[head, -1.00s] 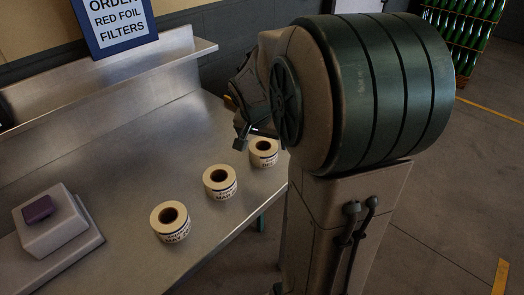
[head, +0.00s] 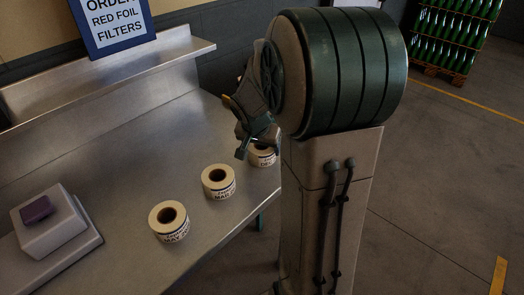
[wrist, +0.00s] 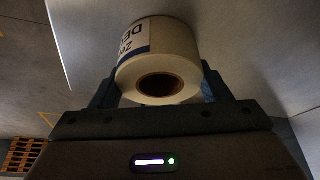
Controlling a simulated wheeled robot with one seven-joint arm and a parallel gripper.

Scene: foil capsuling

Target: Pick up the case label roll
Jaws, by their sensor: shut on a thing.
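Three white label rolls stand in a row on the steel table (head: 110,140). The far roll (head: 262,158) is partly hidden behind my gripper (head: 256,150) in the head view. In the wrist view this roll (wrist: 185,45) sits between my two fingers (wrist: 162,92), with its brown core facing the camera and part of its printed label showing. My gripper is shut on it. The middle roll (head: 218,182) and the near roll (head: 169,222) stand apart from my gripper, with printing on their sides. The lettering is too small to read fully in the head view.
A grey block with a purple pad (head: 38,209) sits at the table's left. A raised steel shelf (head: 110,75) runs along the back, with a blue-framed sign (head: 118,22) above it. Green bottles (head: 448,35) stand on a pallet at the far right. The table's middle is clear.

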